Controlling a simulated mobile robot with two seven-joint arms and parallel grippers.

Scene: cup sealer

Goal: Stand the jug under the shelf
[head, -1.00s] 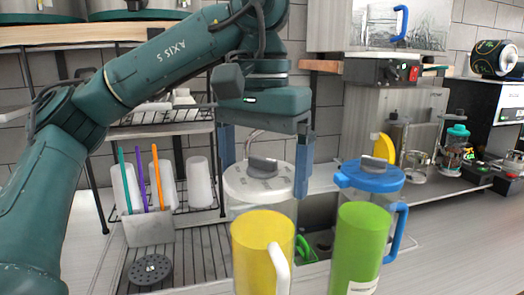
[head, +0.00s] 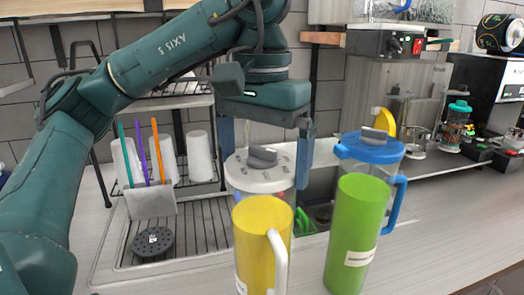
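A clear jug of yellow liquid (head: 258,245) with a white lid and white handle is in the front middle; its base is cut off, so I cannot tell whether it touches the counter. My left gripper (head: 266,165) points down with its fingers on both sides of this jug's upper part, closed on it. A second jug, with green liquid (head: 353,225), a blue lid and a blue handle, stands just right of it. My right gripper is not in view.
A wire rack (head: 190,129) with white cups stands back left, above a draining tray (head: 130,248). A caddy (head: 151,202) holds colored straws. A sink lies behind the jugs. Dispensers and a black machine are at right. The counter is clear at front right.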

